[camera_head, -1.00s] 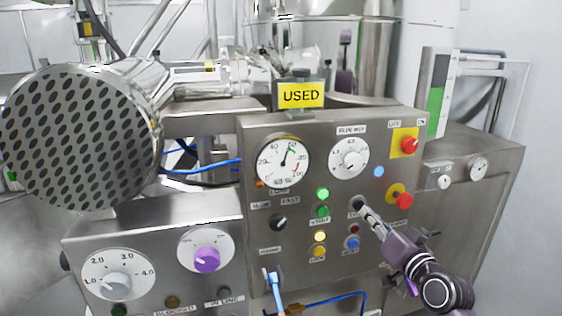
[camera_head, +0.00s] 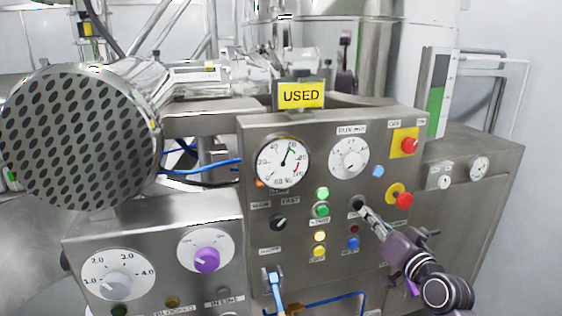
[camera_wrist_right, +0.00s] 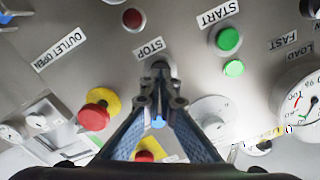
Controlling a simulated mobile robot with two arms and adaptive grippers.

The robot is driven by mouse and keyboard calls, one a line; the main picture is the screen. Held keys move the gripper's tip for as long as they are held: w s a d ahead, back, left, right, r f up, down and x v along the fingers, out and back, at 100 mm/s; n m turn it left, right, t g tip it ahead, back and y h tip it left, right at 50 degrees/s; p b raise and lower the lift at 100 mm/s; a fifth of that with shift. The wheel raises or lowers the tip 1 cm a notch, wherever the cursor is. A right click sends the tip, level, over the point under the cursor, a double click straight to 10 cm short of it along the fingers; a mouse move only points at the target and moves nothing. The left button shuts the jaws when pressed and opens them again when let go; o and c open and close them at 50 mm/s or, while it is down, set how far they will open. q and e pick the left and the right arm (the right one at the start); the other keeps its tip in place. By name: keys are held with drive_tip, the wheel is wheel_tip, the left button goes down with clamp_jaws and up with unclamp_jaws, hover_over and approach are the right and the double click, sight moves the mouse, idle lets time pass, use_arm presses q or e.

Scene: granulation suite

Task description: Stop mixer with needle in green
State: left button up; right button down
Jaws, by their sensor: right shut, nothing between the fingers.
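The round dial gauge (camera_head: 281,162) is on the steel control panel in the head view. Its black needle points up and slightly right, close to a small green mark near the top; a red arc lies lower right. A dark stop button (camera_head: 359,203) is at the panel's centre right. My right gripper (camera_head: 364,209) is shut and empty, its tips at this button. The wrist view shows the shut fingertips (camera_wrist_right: 159,72) just under the STOP label (camera_wrist_right: 149,49), largely hiding the button. I cannot tell if it is pressed. My left gripper is not in view.
A green lamp (camera_head: 322,193) and green start button (camera_head: 322,211) sit left of the stop button. A red emergency knob (camera_head: 403,200) on yellow and a red switch (camera_head: 409,145) are to its right. A blue button (camera_head: 353,243) is below. A yellow USED sign (camera_head: 301,95) stands above.

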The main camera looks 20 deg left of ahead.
drive_tip(key=shift+w, duration=0.1)
idle(0.3)
drive_tip(key=shift+b+x, duration=0.65)
drive_tip(key=shift+x, duration=0.45)
drive_tip(key=shift+p+v, duration=0.8)
drive_tip(key=shift+v, duration=0.5)
drive_tip(key=p+v, duration=0.1)
drive_tip(key=v, duration=0.3)
drive_tip(key=shift+s+d+p, duration=0.1)
drive_tip(key=shift+s+p, duration=0.15)
drive_tip(key=shift+p, duration=0.1)
